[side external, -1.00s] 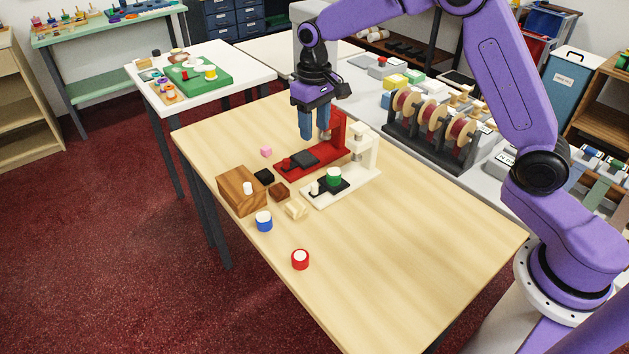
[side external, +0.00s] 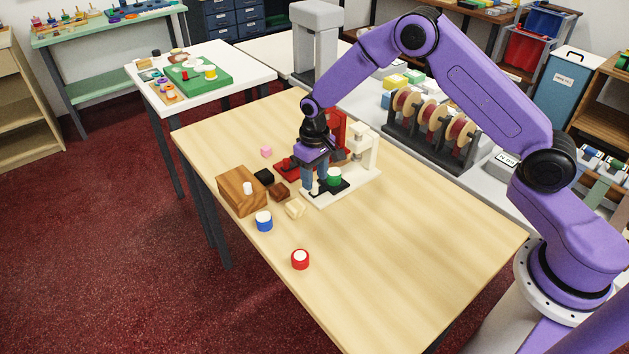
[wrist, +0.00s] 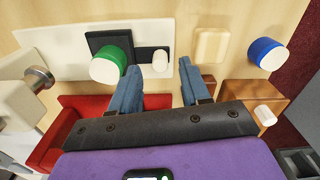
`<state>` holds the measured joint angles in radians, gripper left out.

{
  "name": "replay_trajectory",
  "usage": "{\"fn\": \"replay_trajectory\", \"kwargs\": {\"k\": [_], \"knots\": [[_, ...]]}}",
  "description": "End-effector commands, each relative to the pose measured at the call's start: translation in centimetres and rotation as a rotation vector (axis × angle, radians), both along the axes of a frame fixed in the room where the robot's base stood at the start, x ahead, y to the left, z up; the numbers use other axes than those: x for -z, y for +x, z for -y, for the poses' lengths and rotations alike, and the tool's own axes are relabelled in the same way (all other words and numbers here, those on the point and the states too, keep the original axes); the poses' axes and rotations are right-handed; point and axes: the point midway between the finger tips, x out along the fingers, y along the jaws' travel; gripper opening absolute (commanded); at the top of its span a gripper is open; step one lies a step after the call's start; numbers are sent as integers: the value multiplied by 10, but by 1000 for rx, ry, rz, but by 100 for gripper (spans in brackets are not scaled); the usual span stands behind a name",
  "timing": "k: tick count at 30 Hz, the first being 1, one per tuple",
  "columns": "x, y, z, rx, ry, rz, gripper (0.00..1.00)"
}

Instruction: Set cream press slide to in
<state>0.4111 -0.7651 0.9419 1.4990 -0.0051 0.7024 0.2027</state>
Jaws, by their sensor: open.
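The cream press (side external: 369,150) stands on the table, its long base running to the left. Its black slide (side external: 342,187) lies on the base, left of the press column and clear of the plunger. A green piece with a white top (side external: 334,174) sits on the slide. The slide's white knob (wrist: 160,60) shows in the wrist view at the slide's end away from the column. My gripper (side external: 315,180) is low over that end, open and empty. In the wrist view my fingertips (wrist: 157,70) are apart, with the knob just beyond the gap between them; contact cannot be told.
The red press (side external: 287,166) stands directly behind, partly hidden by my gripper. A wooden box (side external: 240,190), black block (side external: 263,177), brown block (side external: 278,192), cream block (side external: 295,208) and blue piece (side external: 264,222) sit left. The table front right is clear, beyond a red piece (side external: 300,260).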

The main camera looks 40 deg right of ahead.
Motion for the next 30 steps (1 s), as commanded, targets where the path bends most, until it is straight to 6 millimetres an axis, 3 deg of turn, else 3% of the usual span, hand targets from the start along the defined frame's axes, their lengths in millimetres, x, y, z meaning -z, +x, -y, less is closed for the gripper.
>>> {"fn": "replay_trajectory", "kwargs": {"k": [6,16,21,26,30], "knots": [[19,0,0,0,0,1,46],[22,0,0,0,0,1,46],[22,0,0,0,0,1,0],[22,0,1,0,0,1,0],[22,1,15,3,0,0,0]]}}
